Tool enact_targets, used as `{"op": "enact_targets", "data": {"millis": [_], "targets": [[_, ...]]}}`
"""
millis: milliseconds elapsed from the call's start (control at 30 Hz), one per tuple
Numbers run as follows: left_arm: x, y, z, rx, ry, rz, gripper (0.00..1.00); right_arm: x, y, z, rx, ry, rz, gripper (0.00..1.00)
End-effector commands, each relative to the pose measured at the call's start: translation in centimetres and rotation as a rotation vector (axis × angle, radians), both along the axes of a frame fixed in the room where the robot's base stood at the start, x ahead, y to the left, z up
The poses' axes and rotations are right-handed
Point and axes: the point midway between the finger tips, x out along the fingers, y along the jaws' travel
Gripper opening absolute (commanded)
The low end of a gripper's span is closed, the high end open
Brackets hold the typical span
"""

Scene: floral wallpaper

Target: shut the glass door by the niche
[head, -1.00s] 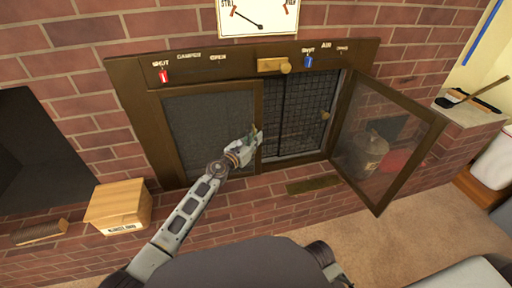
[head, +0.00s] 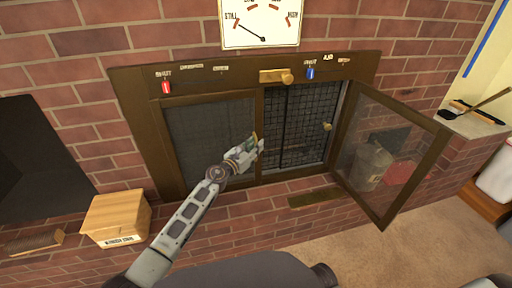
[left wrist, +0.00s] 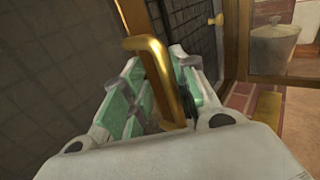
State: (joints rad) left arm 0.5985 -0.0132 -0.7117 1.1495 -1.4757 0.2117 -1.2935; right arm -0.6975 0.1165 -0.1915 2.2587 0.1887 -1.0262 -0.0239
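The left glass door (head: 210,135) is a brown-framed dark mesh panel on the niche side of the fireplace. It looks flush or nearly flush with its frame. My left gripper (head: 256,146) is at this door's free edge. In the left wrist view, the fingers of my left gripper (left wrist: 160,75) stand apart on either side of the brass handle (left wrist: 160,70), with small gaps showing. The right glass door (head: 385,155) stands swung wide open. The dark niche (head: 40,150) is in the brick wall at the left. My right gripper is out of view.
A mesh screen (head: 310,120) with a knob (head: 326,126) shows behind the open half. A wooden box (head: 115,215) and a brush (head: 35,243) lie on the ledge at left. A gauge (head: 260,25) hangs above.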

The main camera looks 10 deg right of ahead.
Motion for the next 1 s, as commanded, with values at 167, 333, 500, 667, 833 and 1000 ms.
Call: {"op": "enact_targets", "data": {"millis": [167, 333, 500, 667, 833, 1000], "targets": [[-0.1, -0.1, -0.1, -0.001, 0.001, -0.001, 0.33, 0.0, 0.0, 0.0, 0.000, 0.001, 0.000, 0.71], [-0.2, -0.2, 0.0, -0.001, 0.002, -0.004, 0.33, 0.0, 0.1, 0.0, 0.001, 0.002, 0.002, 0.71], [-0.3, -0.1, 0.0, -0.001, 0.002, -0.005, 0.33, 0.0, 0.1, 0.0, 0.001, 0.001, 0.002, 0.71], [-0.6, 0.3, -0.1, 0.001, 0.001, -0.004, 0.33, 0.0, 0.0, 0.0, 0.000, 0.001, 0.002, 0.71], [-1.1, 1.0, -0.1, 0.001, 0.000, -0.003, 0.33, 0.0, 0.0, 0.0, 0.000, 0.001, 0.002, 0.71], [-1.9, 1.7, -0.1, 0.001, 0.001, -0.006, 0.33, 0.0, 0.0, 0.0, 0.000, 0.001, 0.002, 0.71]]}}
